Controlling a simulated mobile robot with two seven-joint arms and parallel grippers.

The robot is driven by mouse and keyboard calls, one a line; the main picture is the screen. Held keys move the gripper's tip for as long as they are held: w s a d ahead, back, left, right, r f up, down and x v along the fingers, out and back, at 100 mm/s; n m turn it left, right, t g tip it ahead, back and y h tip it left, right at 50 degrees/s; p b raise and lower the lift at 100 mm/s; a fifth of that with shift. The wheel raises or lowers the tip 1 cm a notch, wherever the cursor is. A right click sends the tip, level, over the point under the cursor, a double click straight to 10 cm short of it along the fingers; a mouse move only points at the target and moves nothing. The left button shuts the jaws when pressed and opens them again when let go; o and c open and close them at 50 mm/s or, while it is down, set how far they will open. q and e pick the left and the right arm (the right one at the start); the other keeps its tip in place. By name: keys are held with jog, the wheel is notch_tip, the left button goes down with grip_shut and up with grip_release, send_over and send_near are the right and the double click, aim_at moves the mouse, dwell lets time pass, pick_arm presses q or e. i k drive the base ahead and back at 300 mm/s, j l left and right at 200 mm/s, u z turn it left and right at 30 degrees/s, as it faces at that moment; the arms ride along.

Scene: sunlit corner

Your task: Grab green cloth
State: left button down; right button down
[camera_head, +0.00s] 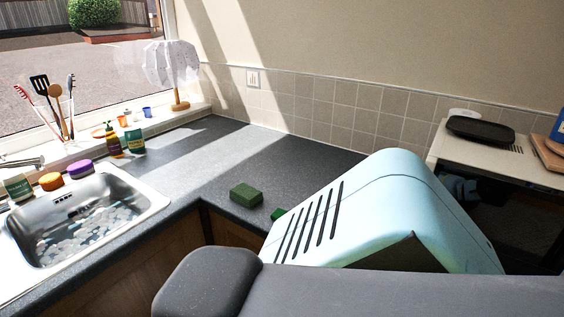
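A dark green, block-like item (245,195) lies on the grey counter (213,166), near its front edge. It may be a folded cloth or a sponge; I cannot tell. A small brighter green piece (278,213) shows just to its right, mostly hidden behind a pale blue slotted shape in the foreground. I cannot tell if this piece is the cloth. No gripper fingers show for my left or right arm, and nothing is seen touching either green item.
A steel sink (151,196) is at left, with jars beside it. Bottles, a utensil holder and a lamp (172,66) line the window side. A white appliance (450,150) with a black tray (480,130) stands at right. The counter's back corner is clear.

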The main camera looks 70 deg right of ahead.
aim_at(248, 196)
jog(key=z, duration=2.1)
